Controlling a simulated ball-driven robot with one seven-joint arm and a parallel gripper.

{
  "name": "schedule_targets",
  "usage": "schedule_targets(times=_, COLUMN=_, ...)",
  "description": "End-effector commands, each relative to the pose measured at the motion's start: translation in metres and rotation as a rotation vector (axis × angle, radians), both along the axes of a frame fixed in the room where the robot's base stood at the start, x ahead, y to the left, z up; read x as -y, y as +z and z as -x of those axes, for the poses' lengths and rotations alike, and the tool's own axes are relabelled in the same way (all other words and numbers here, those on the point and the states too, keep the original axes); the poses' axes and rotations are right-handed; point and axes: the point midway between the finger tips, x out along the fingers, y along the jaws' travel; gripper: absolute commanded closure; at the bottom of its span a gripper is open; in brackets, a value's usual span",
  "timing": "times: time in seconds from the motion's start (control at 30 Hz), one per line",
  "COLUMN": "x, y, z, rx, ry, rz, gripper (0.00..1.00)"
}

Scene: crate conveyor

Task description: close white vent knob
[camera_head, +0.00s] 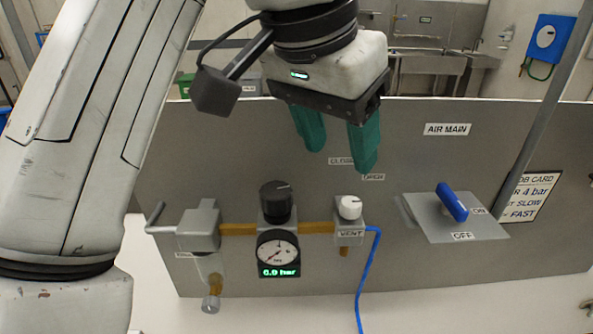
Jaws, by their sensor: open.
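The white vent knob (350,206) sits on top of a small grey valve block labelled VENT (350,233), mounted on the grey panel. A dark line marks the knob's top; I cannot tell its exact setting. CLOSE (341,161) and OPEN (373,177) labels are on the panel above the knob, partly covered by a finger. My gripper (338,162) has two green fingers pointing down, spread apart and empty. It is above the knob in the picture and not touching it.
A black knob (276,202) and a gauge (278,250) reading about 0.0 stand left of the vent, joined by brass pipe (318,227). A blue hose (367,275) hangs from the vent block. A blue lever (452,202) is on a plate at right. A grey post (545,110) slants at far right.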

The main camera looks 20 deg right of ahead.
Motion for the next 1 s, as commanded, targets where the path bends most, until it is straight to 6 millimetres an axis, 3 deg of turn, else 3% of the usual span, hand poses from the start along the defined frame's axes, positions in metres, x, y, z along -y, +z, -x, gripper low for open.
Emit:
schedule_targets(times=0.6, x=0.032, y=-0.085, z=-0.015, rx=-0.002, ry=-0.002, rz=0.002, gripper=0.43)
schedule_targets(times=1.0, x=0.037, y=-0.098, z=-0.018, rx=0.0, ry=0.0, rz=-0.001, gripper=0.43)
